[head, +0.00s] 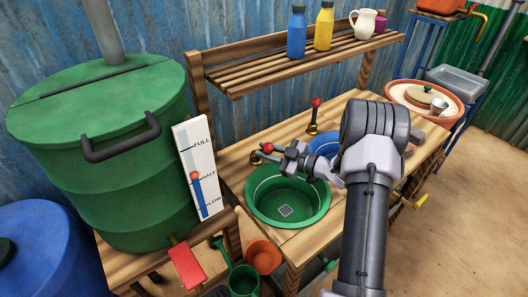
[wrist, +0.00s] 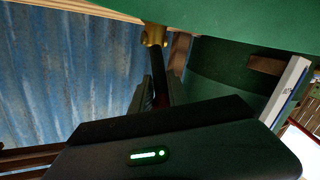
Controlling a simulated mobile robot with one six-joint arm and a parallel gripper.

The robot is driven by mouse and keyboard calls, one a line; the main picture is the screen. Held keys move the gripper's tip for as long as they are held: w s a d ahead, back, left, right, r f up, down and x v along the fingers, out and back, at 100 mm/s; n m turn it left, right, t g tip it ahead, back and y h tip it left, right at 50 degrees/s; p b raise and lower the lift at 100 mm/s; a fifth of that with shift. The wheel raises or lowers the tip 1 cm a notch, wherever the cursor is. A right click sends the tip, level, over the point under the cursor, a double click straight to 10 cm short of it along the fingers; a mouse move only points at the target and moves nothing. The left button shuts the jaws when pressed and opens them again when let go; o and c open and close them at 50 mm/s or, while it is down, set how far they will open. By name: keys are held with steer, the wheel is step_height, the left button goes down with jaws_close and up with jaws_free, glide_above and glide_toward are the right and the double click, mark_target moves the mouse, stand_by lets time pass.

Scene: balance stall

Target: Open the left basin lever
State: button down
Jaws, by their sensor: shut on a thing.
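The left basin lever (head: 267,147) has a red knob and stands at the back left of the green basin (head: 250,196). My gripper (head: 277,152) is shut on it near the knob. In the wrist view, the lever's dark rod (wrist: 160,66) runs from a brass fitting (wrist: 153,36) down between my fingers (wrist: 157,95), where a little red shows. Most of the knob is hidden there. In the head view the lever leans over low. The other lever (head: 316,102), also red-knobbed on a brass base, stands nearly upright behind. The green basin shows a drain grid and no clear water.
A blue basin (head: 326,142) sits partly behind my arm. A large green barrel (head: 105,160) with a level gauge (head: 197,165) stands close on the left. A shelf (head: 270,82) with bottles and a jug hangs behind. A watering can (head: 243,281) and an orange pot (head: 263,256) are below.

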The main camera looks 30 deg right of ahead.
steer(key=shift+s+a, duration=0.1)
steer(key=shift+a, duration=0.1)
steer(key=c, duration=1.2)
jaws_free()
steer(key=shift+s+a+r, duration=0.1)
steer(key=shift+a, duration=0.05)
steer(key=shift+o, duration=0.2)
steer(key=shift+d, duration=0.2)
steer(key=p+v, duration=0.5)
steer(key=v, duration=1.2)
steer(key=shift+p, duration=0.3)
steer(key=shift+d, duration=0.15)
